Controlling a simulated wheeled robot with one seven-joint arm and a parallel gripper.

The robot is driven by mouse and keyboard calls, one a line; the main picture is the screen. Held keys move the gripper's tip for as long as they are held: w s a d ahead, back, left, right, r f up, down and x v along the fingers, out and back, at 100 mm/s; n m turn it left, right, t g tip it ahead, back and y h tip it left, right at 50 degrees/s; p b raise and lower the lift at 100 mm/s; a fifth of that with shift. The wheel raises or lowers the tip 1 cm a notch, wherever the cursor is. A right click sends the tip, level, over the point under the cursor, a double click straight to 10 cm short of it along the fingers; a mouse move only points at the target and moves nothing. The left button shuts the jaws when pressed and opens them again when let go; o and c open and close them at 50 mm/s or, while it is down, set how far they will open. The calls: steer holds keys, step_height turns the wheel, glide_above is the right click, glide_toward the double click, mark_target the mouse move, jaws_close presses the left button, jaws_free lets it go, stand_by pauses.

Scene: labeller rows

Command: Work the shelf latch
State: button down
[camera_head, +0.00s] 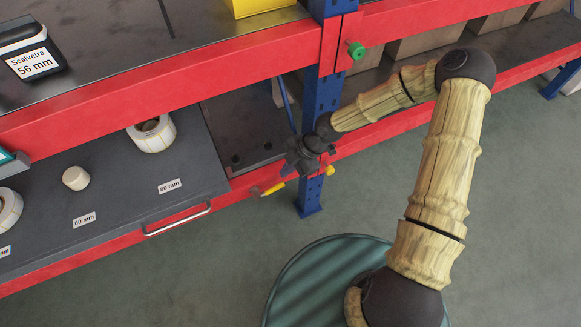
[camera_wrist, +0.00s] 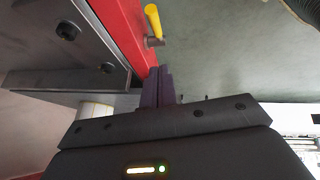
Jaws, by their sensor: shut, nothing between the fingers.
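The latch appears to be the yellow-handled lever (camera_head: 272,189) on the front red beam, beside the right end of the pull-out shelf (camera_head: 110,185). In the wrist view the yellow lever (camera_wrist: 153,20) points up the picture from a grey metal pivot on the red beam. My gripper (camera_head: 302,158) is above and right of the lever in the head view, in front of the blue upright. In the wrist view my gripper's dark fingers (camera_wrist: 158,86) are together and empty, just below the lever in the picture. They look apart from it; the depth of the gap is hard to tell.
A blue upright (camera_head: 311,195) stands close by my gripper, with a yellow knob (camera_head: 329,170) on it. A green knob (camera_head: 356,50) sits higher up. The shelf carries label rolls (camera_head: 152,134) and a metal handle (camera_head: 178,220). Open floor lies in front.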

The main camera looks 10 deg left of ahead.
steer(key=b, duration=0.2)
glide_above(273, 188)
steer(key=d, duration=0.2)
step_height(273, 188, down, 6)
step_height(273, 188, down, 2)
steer(key=shift+w+f, duration=0.3)
steer(key=shift+f, duration=0.25)
